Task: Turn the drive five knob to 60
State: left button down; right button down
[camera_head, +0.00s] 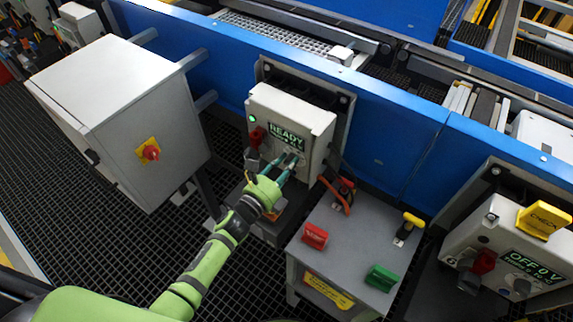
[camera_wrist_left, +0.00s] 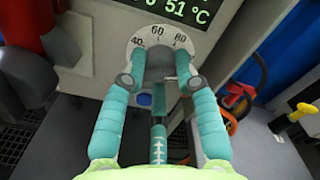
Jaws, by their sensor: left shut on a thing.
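A light grey drive box (camera_head: 298,108) on the blue conveyor side carries a green-lit display (camera_head: 286,137) reading READY. The wrist view shows part of that display (camera_wrist_left: 176,8), ending in 51 °C. Below it is a white dial plate (camera_wrist_left: 158,42) marked 40, 60 and 80, with 60 at the top. My left gripper (camera_head: 287,163) reaches the box front just below the display. In the wrist view its teal fingers (camera_wrist_left: 160,80) are shut on the knob at the dial's lower middle. The knob and its pointer are mostly hidden. My right gripper is not in view.
A red switch (camera_head: 256,137) sits left of my fingers. A grey cabinet (camera_head: 120,110) with a red rotary switch stands left. A grey stand (camera_head: 352,245) with red, green and yellow handles stands right. Another drive box (camera_head: 497,235) reading OFF is further right, with a yellow CHECK tag (camera_head: 543,220).

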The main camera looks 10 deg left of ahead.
pick_arm(q)
jog(key=shift+d+f, duration=0.1)
jog(key=shift+n+p, duration=0.5)
jog(key=shift+n, duration=8.2)
jog(key=c, duration=0.9)
grip_release()
jog(key=shift+c, duration=0.2)
jog(key=shift+s, duration=0.1)
